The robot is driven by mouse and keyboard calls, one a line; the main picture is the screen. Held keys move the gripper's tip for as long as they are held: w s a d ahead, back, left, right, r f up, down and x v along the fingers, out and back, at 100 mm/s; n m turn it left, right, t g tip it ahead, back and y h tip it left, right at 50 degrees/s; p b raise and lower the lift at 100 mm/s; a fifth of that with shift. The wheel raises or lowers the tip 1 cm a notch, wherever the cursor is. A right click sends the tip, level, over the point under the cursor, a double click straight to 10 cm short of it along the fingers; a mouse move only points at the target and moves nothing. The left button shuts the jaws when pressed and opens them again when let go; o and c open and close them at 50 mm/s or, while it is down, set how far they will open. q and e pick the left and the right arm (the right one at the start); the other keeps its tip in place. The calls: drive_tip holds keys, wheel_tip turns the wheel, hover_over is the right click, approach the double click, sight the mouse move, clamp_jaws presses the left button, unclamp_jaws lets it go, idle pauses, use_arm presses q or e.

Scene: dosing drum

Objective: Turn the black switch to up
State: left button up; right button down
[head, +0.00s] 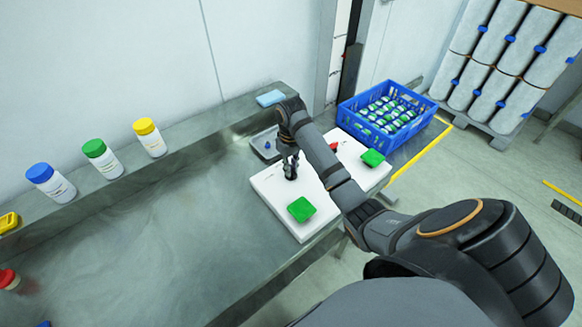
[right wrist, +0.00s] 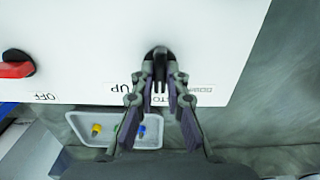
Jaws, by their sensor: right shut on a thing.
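A white control panel (head: 272,190) lies on the bench in the head view. It also fills the upper part of the right wrist view (right wrist: 95,50). My right gripper (head: 290,174) reaches down over its left part. In the right wrist view the gripper (right wrist: 161,74) has its fingertips closed around the small black switch (right wrist: 158,54), which they partly cover. Upside-down labels sit near it: UP to the left, a middle one partly hidden, and DOWN to the right. The switch's exact pointing direction is hard to tell. My left gripper is out of view.
Green buttons (head: 301,209) (head: 372,158) and a red switch (head: 334,147) are on the panel; an OFF label is below the red switch. A grey tray (head: 262,153) with small parts lies beside it. A blue crate (head: 360,126) stands right. Capped bottles (head: 103,160) line the back ledge.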

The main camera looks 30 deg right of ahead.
drive_tip(key=shift+r+m+p, duration=0.2)
drive_tip(key=shift+m+p, duration=0.1)
drive_tip(key=shift+p, duration=0.4)
drive_tip(key=m+p, duration=0.5)
drive_tip(key=p, duration=0.4)
drive_tip(key=shift+r+m, duration=0.1)
drive_tip(key=shift+m, duration=0.2)
drive_tip(key=shift+f+m+p, duration=0.15)
drive_tip(key=shift+m+p, duration=0.6)
drive_tip(key=shift+f+m+p, duration=0.15)
drive_tip(key=shift+m+p, duration=0.6)
drive_tip(key=c, duration=1.4)
unclamp_jaws()
drive_tip(key=shift+o, duration=0.2)
wheel_tip(320, 180, up, 12)
